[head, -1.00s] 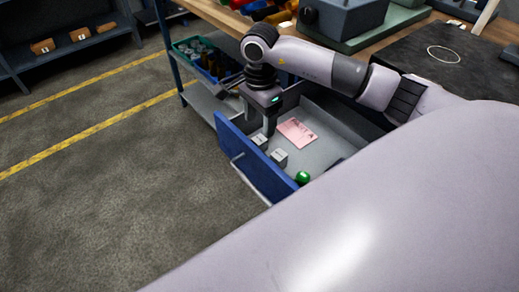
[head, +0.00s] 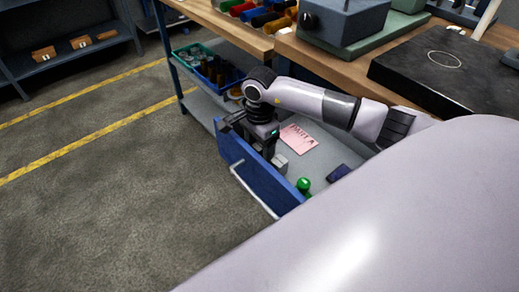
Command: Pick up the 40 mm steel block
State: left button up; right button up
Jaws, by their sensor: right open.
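An open drawer with a blue front (head: 262,181) holds a small grey steel block (head: 280,162) near its front panel. A second grey block seen earlier is now hidden behind my right gripper. My right gripper (head: 268,152) points down into the drawer just behind the blue front, directly left of the visible block. Its jaws are open; whether they stand around the hidden block I cannot tell. The blocks' sizes cannot be read here. My left gripper is not in view.
A pink card (head: 298,139), a green round-topped item (head: 304,185) and a dark flat item (head: 338,172) share the drawer. The workbench (head: 350,62) with a black plate (head: 440,68) stands above. A green bin (head: 186,58) sits on the left shelf. Floor at left is clear.

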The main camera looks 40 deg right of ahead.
grip_shut()
jog(key=shift+r, duration=0.1)
